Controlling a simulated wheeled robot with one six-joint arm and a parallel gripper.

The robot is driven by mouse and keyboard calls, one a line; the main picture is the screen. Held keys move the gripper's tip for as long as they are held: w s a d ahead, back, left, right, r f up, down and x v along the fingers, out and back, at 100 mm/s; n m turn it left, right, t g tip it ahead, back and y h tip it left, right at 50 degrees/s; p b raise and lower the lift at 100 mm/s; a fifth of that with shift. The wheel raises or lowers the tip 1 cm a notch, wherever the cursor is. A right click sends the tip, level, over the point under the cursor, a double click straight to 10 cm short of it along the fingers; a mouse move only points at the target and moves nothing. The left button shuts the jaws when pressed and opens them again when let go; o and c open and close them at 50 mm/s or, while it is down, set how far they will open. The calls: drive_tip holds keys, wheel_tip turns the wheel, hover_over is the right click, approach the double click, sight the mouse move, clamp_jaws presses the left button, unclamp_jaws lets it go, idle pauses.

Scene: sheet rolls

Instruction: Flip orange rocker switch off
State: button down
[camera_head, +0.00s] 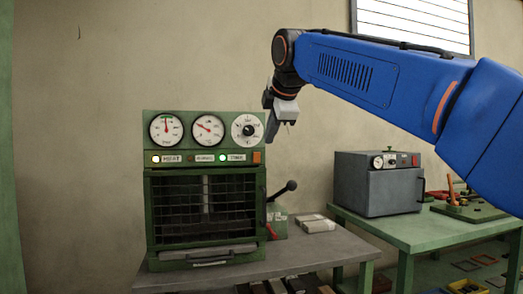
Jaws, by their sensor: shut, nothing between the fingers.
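The orange rocker switch (257,158) sits at the right end of the label row on the front of the green machine (148,190). It is small, and which side of it is pressed in cannot be told. My gripper (271,135) is shut and empty, hanging at the machine's upper right edge, a little above and to the right of the switch in the picture. Whether it touches the machine cannot be told.
Two gauges and a dial (248,128) sit above lit lamps on the panel. A black-knobbed lever (284,189) stands right of the machine. The machine stands on a grey table (330,255). A grey box oven (375,190) stands on a green table at right.

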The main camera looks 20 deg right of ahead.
sight(258, 153)
drive_tip(key=shift+w+r+x, duration=0.35)
drive_tip(key=shift+r+x, duration=0.05)
drive_tip(key=shift+x, duration=1.65)
drive_tip(key=shift+w+r+x, duration=0.35)
drive_tip(key=shift+r+x, duration=0.05)
drive_tip(key=shift+x, duration=1.7)
drive_tip(key=shift+w+r+x, duration=0.3)
drive_tip(key=shift+r+x, duration=0.05)
drive_tip(key=shift+x, duration=1.7)
drive_tip(key=shift+w+r, duration=0.1)
drive_tip(key=shift+w+r+g, duration=0.1)
drive_tip(key=shift+w+g, duration=0.15)
drive_tip(key=shift+g, duration=0.15)
drive_tip(key=shift+r, duration=0.15)
drive_tip(key=shift+r, duration=0.65)
drive_tip(key=shift+s, duration=0.1)
